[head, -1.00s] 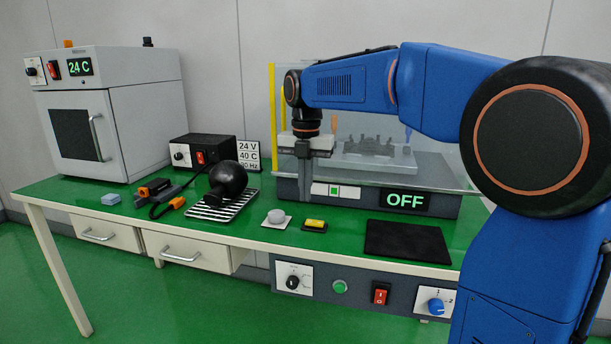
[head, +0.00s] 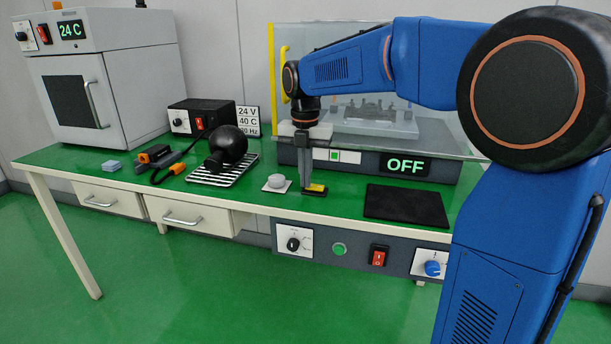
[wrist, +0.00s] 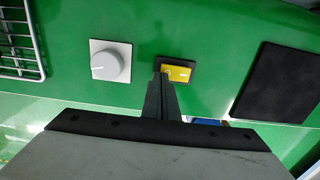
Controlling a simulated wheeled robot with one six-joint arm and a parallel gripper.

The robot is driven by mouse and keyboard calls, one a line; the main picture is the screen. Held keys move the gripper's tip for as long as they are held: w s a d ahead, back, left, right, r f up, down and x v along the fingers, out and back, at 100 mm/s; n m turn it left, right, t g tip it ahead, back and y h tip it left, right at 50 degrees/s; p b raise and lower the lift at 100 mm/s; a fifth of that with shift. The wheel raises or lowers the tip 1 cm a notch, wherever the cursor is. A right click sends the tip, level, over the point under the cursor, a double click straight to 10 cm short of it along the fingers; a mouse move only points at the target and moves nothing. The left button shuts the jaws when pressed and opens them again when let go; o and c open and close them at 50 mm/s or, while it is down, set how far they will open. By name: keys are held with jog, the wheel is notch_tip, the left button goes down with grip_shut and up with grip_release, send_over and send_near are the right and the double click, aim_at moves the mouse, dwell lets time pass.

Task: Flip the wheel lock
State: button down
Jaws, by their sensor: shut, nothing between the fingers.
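A small yellow piece with a pale mark sits on a black base (head: 322,192) on the green table. I take it to be the wheel lock (head: 317,187), though no readable label shows. It also shows in the wrist view (wrist: 180,74). My gripper (head: 306,189) points straight down over its left end with its fingers shut and empty. In the wrist view, the fingertips (wrist: 161,68) overlap the yellow piece's left edge. I cannot tell whether they touch it.
A grey round knob on a white plate (head: 276,183) stands just left. A black mat (head: 405,205) lies to the right. Behind is a clear-shielded machine with an OFF display (head: 404,165).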

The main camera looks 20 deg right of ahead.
jog(key=shift+f, duration=0.15)
jog(key=shift+s+d+r, duration=0.3)
jog(key=shift+d+r, duration=0.15)
jog(key=shift+d, duration=0.1)
jog(key=shift+r, duration=0.1)
dwell(0.4)
